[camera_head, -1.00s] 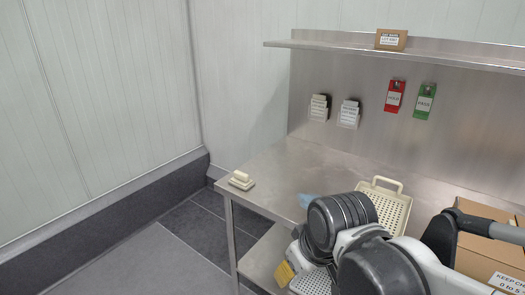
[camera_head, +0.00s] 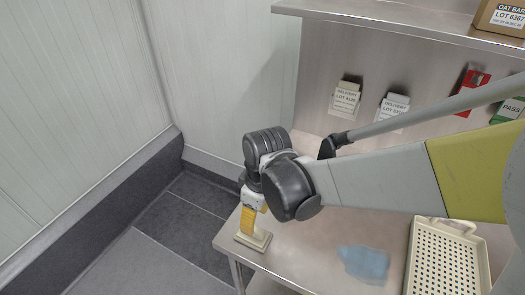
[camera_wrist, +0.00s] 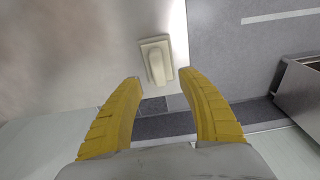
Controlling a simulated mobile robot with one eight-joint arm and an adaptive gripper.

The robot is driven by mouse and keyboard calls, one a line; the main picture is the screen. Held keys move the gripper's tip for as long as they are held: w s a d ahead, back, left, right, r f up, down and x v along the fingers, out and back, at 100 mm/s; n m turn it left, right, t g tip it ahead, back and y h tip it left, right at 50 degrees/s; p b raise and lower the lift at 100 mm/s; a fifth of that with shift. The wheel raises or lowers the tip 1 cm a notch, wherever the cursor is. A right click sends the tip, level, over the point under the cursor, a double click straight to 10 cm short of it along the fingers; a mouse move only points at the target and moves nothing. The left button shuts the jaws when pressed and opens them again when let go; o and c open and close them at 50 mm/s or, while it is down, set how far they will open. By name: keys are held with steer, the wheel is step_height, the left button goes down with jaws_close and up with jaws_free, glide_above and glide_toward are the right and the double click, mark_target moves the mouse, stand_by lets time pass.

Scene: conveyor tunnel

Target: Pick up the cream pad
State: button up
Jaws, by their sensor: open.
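The cream pad (camera_head: 262,241) is a flat block with a raised grip on top. It lies near the left front corner of the steel table (camera_head: 310,262). My gripper (camera_head: 246,226), with yellow fingers, points down over the pad and hides part of it in the head view. In the wrist view the pad (camera_wrist: 146,45) shows whole, just past the fingertips and roughly in line with the gap. My gripper (camera_wrist: 159,78) is open, with nothing between its fingers. Whether a fingertip touches the pad cannot be told.
A perforated cream tray (camera_head: 411,262) with a handle stands to the right. A pale blue patch (camera_head: 365,263) lies on the table between. A shelf (camera_head: 400,22) runs above, with label holders (camera_head: 345,97) on the back panel. The table's left edge is close to the pad.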

mark_target(259, 241)
step_height(259, 241, down, 3)
steer(key=shift+a+r+b, duration=0.1)
steer(key=shift+r+b, duration=0.1)
steer(key=shift+b, duration=0.1)
steer(key=f+b, duration=0.1)
steer(key=f, duration=0.2)
steer(key=f+b, duration=0.1)
steer(key=f, duration=0.1)
steer(key=shift+w+a+f+b, duration=0.2)
steer(key=shift+w+a+b, duration=0.1)
steer(key=shift+w, duration=0.1)
steer(key=shift+r, duration=0.1)
jaws_close()
